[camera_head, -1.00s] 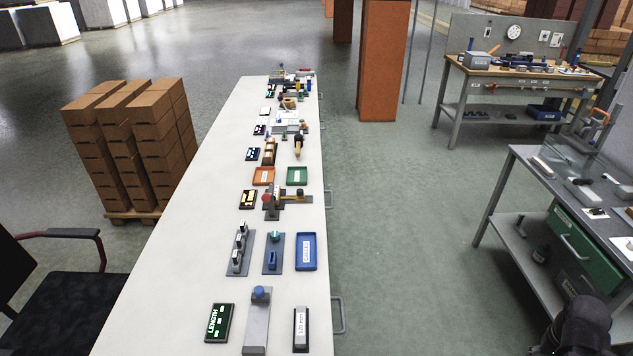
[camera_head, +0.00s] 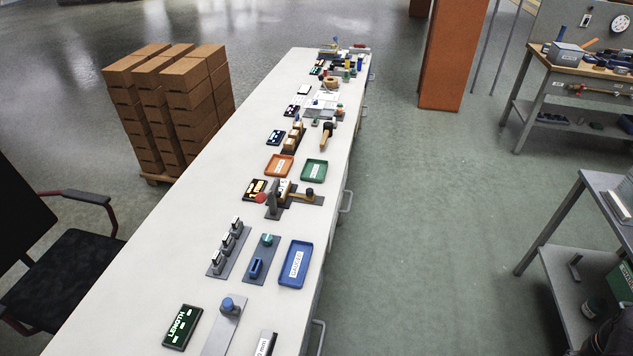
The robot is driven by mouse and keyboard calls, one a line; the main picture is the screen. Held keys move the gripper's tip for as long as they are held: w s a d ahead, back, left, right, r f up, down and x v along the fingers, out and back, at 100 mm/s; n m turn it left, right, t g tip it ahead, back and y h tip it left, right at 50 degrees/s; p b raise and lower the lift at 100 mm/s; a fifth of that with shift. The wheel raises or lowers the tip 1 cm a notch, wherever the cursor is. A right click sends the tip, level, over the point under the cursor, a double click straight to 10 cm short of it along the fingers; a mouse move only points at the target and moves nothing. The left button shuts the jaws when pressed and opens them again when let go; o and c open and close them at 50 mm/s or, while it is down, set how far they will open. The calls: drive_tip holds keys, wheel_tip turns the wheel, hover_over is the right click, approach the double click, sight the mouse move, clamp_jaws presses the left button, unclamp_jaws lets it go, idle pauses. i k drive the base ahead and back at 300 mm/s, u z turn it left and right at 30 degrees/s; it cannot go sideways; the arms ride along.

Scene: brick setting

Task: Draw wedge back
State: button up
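A long white bench (camera_head: 150,260) carries several small stations. One holds a fixture (camera_head: 273,205) with an upright dark grey post, a red knob and a wooden-looking bar (camera_head: 298,194) ending in a dark knob, on a grey plate. A lit display (camera_head: 255,189) stands beside it. A brown wooden piece with a dark end (camera_head: 326,138) lies farther along. I cannot tell which part is the wedge at this size.
An orange tray (camera_head: 279,165), a green tray (camera_head: 314,170) and a blue tray (camera_head: 296,264) sit on the bench. A chair (camera_head: 75,260) and stacked boxes (camera_head: 165,110) stand left of it. The green floor (camera_head: 430,220) right of the bench is clear up to other workbenches.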

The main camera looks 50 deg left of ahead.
sight(310, 196)
drive_tip(key=u, duration=0.45)
drive_tip(key=i, duration=0.75)
drive_tip(key=u, duration=0.65)
drive_tip(key=i, duration=0.45)
drive_tip(key=u, duration=0.2)
